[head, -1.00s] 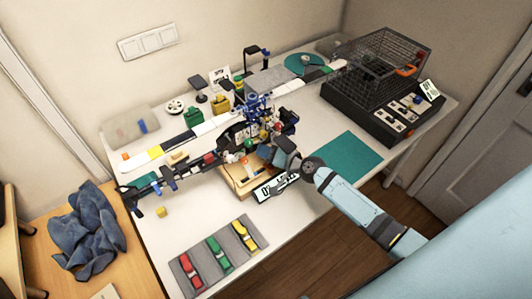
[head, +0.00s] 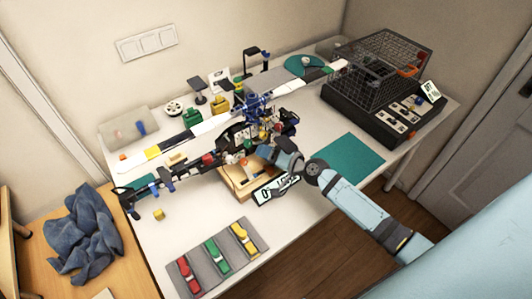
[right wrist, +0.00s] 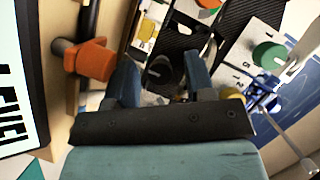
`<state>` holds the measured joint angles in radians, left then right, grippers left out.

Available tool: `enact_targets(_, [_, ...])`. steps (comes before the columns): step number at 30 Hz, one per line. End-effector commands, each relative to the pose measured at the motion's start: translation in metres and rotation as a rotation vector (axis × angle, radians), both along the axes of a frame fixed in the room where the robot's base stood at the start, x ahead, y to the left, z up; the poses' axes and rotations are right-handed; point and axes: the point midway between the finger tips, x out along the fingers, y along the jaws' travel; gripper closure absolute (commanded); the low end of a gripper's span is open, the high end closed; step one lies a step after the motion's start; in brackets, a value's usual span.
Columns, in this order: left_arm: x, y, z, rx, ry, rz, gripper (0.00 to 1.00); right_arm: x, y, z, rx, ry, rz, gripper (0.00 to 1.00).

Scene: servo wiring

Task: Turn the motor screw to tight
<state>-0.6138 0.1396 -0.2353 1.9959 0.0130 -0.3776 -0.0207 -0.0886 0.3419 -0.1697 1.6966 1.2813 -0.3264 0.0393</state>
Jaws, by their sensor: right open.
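A model helicopter with a blue rotor head (head: 257,106) stands on the white table, its dark boom reaching left. My right gripper (head: 270,150) is at the model's front side, just above a wooden block (head: 233,180). In the right wrist view my right gripper (right wrist: 160,85) has its two blue-grey fingers apart. A dark round part (right wrist: 160,68) shows between them, and I cannot tell whether they touch it. An orange knob (right wrist: 92,60) is left of the fingers, and a green knob (right wrist: 270,55) is to the right. I cannot make out which part is the motor screw. My left gripper is out of view.
A white sign with black letters (head: 277,190) leans at the wooden block. A grey tray (head: 190,264) holds red, green and yellow pieces. A wire cage (head: 385,60) stands at the back right. A teal mat (head: 345,158) lies clear on the right.

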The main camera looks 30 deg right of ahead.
Motion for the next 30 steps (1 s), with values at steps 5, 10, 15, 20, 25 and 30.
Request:
enact_targets(5, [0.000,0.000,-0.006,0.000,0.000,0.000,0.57,-0.028,-0.014,0.003,-0.003,0.003,0.001,0.50])
enact_targets(10, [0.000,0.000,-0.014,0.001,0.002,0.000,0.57,-0.064,-0.032,0.011,-0.003,0.003,0.001,0.50])
enact_targets(15, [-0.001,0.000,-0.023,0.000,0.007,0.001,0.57,-0.094,-0.047,0.019,-0.003,0.003,0.003,0.50])
enact_targets(20, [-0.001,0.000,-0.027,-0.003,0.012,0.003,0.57,-0.110,-0.056,0.024,-0.002,0.000,0.001,0.50])
enact_targets(25, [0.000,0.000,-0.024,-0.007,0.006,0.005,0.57,-0.115,-0.059,0.027,0.001,0.001,0.001,0.50])
enact_targets(30, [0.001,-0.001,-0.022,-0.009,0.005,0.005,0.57,-0.115,-0.059,0.027,0.001,0.000,0.000,0.50])
